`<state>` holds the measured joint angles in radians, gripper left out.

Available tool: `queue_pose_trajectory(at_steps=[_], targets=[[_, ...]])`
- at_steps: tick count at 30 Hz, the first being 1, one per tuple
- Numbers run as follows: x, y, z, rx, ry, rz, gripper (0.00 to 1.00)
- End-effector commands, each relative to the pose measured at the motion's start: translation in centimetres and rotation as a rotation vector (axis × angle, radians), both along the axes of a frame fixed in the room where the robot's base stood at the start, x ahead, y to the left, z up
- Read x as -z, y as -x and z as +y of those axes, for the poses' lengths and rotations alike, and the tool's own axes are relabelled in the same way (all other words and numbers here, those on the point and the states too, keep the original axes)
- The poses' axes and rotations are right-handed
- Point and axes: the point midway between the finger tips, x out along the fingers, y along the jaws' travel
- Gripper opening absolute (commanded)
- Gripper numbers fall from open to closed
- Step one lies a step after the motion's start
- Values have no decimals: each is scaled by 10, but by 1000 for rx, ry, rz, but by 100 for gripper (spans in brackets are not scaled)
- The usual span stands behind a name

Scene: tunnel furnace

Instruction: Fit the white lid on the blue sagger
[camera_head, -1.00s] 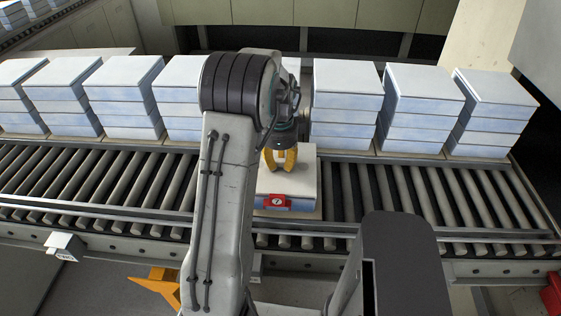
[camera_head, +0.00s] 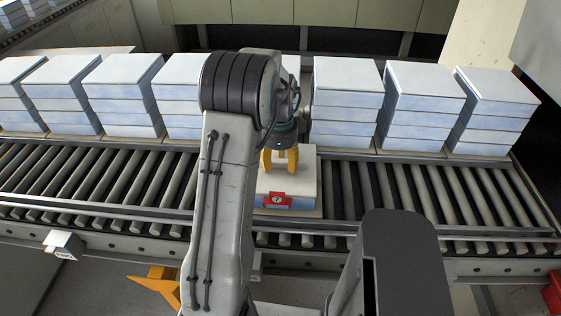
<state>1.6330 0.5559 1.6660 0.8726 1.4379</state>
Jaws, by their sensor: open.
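The white lid (camera_head: 303,172) lies flat on top of the blue sagger (camera_head: 260,199) on the roller conveyor. Only a narrow bluish strip of the sagger shows below the lid, and a red tag with a round white mark hangs on its front. I cannot tell whether the lid's edges line up all round, since my arm covers the left side. My gripper (camera_head: 279,168) has yellow fingers, points down over the lid and is open, with a gap between the fingers. The fingertips are at or just above the lid's top; I cannot tell if they touch.
Stacks of pale blue-white boxes (camera_head: 347,90) stand in a row behind the conveyor, close on both sides of my wrist. The rollers (camera_head: 100,185) left and right of the sagger are bare. A metal rail (camera_head: 470,233) runs along the front edge.

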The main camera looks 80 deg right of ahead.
Motion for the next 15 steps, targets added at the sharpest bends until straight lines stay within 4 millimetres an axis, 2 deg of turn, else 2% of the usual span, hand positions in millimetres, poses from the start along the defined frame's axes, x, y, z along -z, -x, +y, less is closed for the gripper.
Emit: queue_pose_trajectory(at_steps=[4,8,15], targets=[[1,0,1,0,-3,0,49],[-7,0,1,0,-1,0,49],[-43,0,1,0,3,0,49]])
